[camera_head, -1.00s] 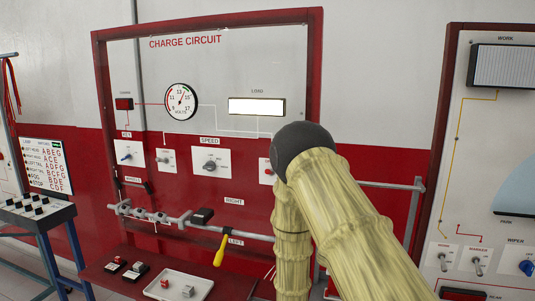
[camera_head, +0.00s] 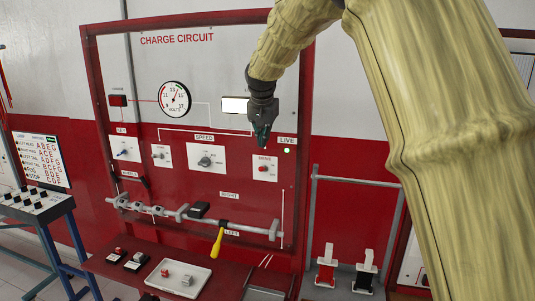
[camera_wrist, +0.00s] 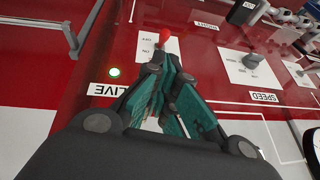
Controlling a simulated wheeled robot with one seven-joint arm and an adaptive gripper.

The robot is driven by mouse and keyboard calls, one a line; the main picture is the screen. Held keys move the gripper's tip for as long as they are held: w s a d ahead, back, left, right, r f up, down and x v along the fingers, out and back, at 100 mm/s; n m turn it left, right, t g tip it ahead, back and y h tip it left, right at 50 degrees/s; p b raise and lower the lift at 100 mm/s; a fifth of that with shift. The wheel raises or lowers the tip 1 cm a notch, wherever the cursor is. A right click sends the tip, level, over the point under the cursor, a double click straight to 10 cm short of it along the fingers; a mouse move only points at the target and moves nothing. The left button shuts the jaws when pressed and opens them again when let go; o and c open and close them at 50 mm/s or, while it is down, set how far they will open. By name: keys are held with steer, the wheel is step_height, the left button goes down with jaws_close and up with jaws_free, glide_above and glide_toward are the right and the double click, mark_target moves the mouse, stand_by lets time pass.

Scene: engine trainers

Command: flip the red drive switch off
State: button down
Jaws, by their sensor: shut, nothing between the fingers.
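The red drive switch (camera_head: 265,168) sits on a white plate at the lower right of the charge circuit panel (camera_head: 225,62). In the wrist view its red tip (camera_wrist: 164,36) shows just beyond my fingertips, over a plate marked ON and OFF. My gripper (camera_head: 262,141) points down in front of the panel, just above that plate in the head view. Its teal fingers (camera_wrist: 160,66) are shut and empty. I cannot tell whether they touch the switch. A green lamp by the LIVE label is lit (camera_head: 287,150); it also shows in the wrist view (camera_wrist: 114,72).
The speed knob (camera_head: 205,161) and other switches sit left of the drive switch. A horizontal metal bar (camera_head: 165,210) with a yellow handle (camera_head: 217,241) runs below. A white tray (camera_head: 198,289) lies on the red shelf. A grey rail (camera_head: 355,181) stands to the right.

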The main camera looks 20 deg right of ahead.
steer(key=shift+d+r, duration=0.1)
steer(key=shift+r, duration=0.2)
steer(key=shift+w, duration=0.1)
steer(key=p, duration=0.4)
glide_toward(262, 169)
steer(key=shift+w+d+f, duration=0.4)
steer(key=shift+w+f, duration=0.4)
steer(key=shift+w, duration=0.1)
steer(key=shift+w+d+f, duration=0.45)
steer(key=shift+w+f, duration=0.35)
steer(key=shift+w, duration=0.1)
steer(key=shift+w+d+f, duration=0.4)
steer(key=shift+w+f, duration=0.4)
steer(key=shift+w, duration=0.1)
